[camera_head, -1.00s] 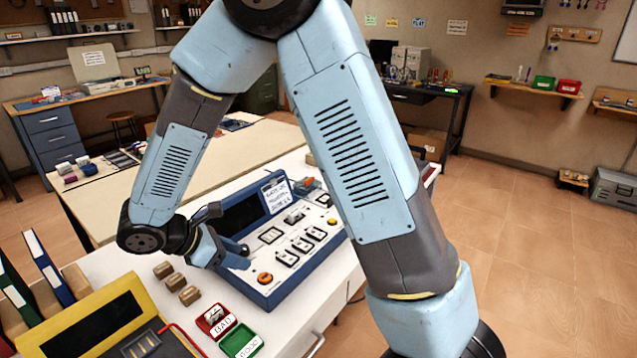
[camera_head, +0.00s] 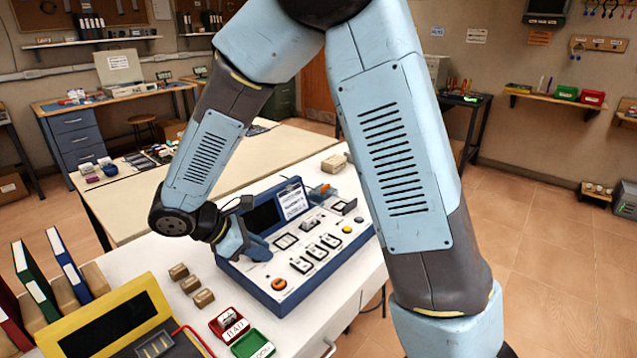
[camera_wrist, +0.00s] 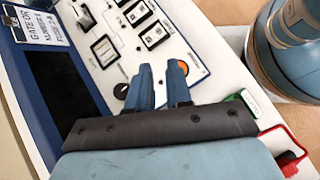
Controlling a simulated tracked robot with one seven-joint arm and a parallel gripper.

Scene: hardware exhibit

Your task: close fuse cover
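The blue console (camera_head: 330,272) with a white control panel stands on the white table. My gripper (camera_head: 266,253) is over its left part, beside the dark screen, pointing down at the panel. In the wrist view, the two blue fingers of my gripper (camera_wrist: 162,82) are apart with a narrow empty gap, above the panel near the orange button (camera_wrist: 121,91). I cannot tell for sure which part is the fuse cover. Whether the fingers touch the panel is unclear.
A red box (camera_head: 229,323) and a green box (camera_head: 253,345) stand in front of the console. Several small brown blocks (camera_head: 190,284) lie to its left. A yellow case (camera_head: 120,318) and upright binders (camera_head: 66,264) are at the left.

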